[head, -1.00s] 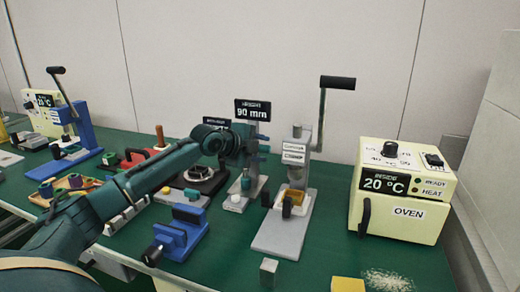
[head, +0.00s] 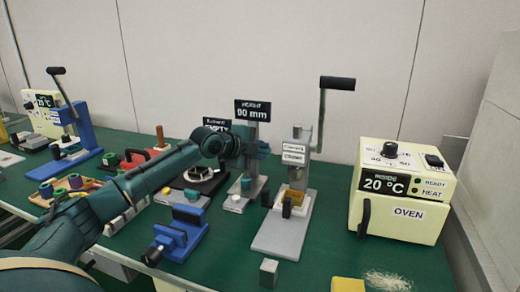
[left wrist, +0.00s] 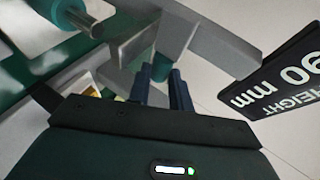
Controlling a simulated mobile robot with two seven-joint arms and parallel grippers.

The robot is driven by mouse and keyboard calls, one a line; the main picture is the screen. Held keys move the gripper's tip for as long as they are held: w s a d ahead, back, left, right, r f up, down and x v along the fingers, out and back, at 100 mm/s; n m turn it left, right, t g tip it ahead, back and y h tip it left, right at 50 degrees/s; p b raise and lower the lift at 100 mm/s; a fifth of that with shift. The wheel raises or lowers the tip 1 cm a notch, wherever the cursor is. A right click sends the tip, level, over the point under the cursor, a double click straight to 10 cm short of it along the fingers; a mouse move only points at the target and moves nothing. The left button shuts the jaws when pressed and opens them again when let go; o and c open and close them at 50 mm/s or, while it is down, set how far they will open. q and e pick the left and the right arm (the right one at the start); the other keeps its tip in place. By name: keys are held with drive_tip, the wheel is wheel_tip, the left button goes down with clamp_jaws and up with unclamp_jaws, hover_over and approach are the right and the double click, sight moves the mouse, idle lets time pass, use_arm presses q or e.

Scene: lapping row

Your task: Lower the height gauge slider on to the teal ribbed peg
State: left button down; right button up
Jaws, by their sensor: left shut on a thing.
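The height gauge (head: 252,135) stands at mid-bench, a grey post on a pale base, with a black display (head: 253,111) on top. The display reads 90 mm in the left wrist view (left wrist: 277,82). The slider's grey bar (left wrist: 215,45) runs across the left wrist view. The teal ribbed peg (head: 246,184) stands upright on the gauge base, below my gripper and apart from it. My gripper hides most of the slider in the head view.
A lever press (head: 297,160) stands just right of the gauge. A blue vise (head: 182,232) and a small grey block (head: 269,271) are in front. The cream oven (head: 402,195) stands at right. Green bench is clear between press and oven.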

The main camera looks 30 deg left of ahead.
use_arm(q)
wheel_tip(320, 180, down, 2)
drive_tip(key=shift+f, duration=0.25)
drive_tip(key=c, duration=1.3)
unclamp_jaws()
drive_tip(key=shift+o, duration=0.2)
drive_tip(key=v, duration=1.3)
drive_tip(key=shift+p, duration=0.45)
drive_tip(key=shift+s, duration=0.1)
